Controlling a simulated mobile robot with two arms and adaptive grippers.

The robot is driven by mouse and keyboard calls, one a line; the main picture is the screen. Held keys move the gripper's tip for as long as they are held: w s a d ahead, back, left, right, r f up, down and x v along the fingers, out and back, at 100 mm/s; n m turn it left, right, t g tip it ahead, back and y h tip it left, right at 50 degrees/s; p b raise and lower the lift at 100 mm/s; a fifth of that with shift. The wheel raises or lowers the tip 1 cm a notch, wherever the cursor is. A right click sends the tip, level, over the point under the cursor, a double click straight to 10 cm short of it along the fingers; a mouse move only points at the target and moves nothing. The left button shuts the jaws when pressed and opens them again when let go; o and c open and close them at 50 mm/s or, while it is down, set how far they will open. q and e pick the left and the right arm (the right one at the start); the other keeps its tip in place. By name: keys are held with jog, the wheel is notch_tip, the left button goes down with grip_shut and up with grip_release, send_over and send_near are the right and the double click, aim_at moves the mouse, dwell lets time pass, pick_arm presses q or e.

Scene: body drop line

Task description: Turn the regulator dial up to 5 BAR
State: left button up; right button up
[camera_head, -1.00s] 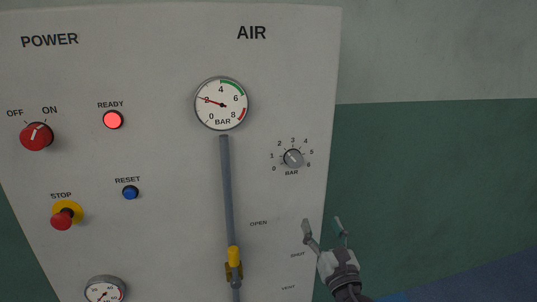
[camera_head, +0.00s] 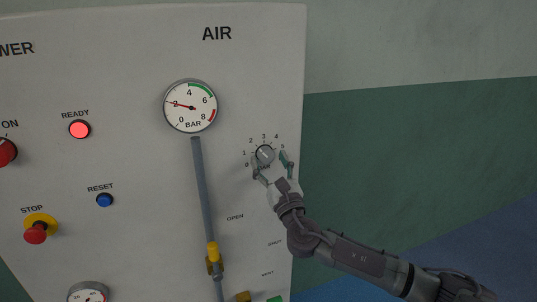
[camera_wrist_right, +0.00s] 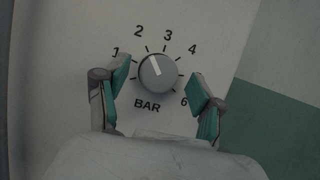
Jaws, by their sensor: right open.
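The regulator dial (camera_head: 265,154) is a round grey knob on the white panel, inside a printed scale marked BAR. In the right wrist view the dial (camera_wrist_right: 159,72) has its white pointer aimed up and slightly left, between the 2 and the 3 and nearer the 2. My right gripper (camera_head: 272,160) is in front of the dial, its teal-padded fingers apart on either side of it. In the wrist view the fingers (camera_wrist_right: 160,88) do not touch the knob. The pressure gauge (camera_head: 190,106) reads about 2. My left gripper is not in view.
A grey pipe (camera_head: 203,180) runs down from the gauge to a yellow valve handle (camera_head: 213,252). To the left are a lit red READY lamp (camera_head: 79,129), a blue RESET button (camera_head: 104,200) and a red STOP button (camera_head: 37,233). Right of the panel is open wall.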

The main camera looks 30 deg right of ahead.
jog(key=shift+w+r, duration=0.2)
jog(key=shift+w, duration=0.25)
jog(key=c, duration=1.1)
jog(key=shift+c, duration=0.2)
